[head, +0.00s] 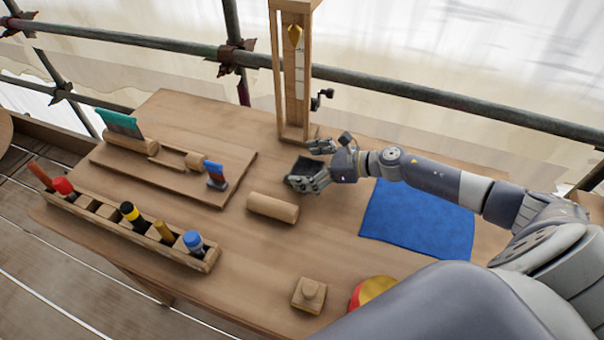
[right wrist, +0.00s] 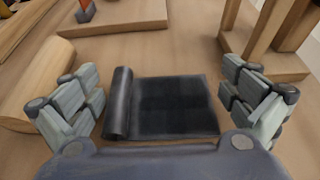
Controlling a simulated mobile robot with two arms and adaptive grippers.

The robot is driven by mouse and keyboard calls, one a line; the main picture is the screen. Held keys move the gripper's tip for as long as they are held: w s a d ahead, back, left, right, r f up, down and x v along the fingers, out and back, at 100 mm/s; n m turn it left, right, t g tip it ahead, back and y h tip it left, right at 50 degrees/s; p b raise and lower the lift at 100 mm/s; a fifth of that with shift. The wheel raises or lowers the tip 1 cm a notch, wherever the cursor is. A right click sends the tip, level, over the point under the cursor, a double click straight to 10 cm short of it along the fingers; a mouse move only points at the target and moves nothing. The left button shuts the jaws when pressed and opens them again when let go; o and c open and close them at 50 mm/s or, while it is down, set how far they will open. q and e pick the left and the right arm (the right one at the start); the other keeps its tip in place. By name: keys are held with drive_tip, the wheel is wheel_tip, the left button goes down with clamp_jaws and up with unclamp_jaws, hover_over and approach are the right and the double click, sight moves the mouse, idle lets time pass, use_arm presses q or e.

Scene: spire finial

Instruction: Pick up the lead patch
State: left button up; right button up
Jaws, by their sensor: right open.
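The lead patch (right wrist: 172,106) is a dark grey sheet with one edge rolled up on its left, lying on the wooden table. In the right wrist view it lies between the spread fingers of my right gripper (right wrist: 165,100), apart from both. In the head view the patch (head: 306,165) shows partly, with the fingers of my right gripper (head: 315,164) around it near the table's middle. My right gripper is open and empty. My left gripper is not in view.
A wooden cylinder (head: 272,208) lies close left of the gripper. A wooden frame (head: 293,130) with a plumb bob stands just behind. A blue cloth (head: 418,220) lies to the right. A tool rack (head: 120,228) and a wooden board (head: 225,160) take up the left.

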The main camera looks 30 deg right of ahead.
drive_tip(key=shift+w+a+f, duration=0.25)
drive_tip(key=shift+w+a, duration=0.1)
drive_tip(key=c, duration=1.3)
drive_tip(key=shift+r, duration=0.15)
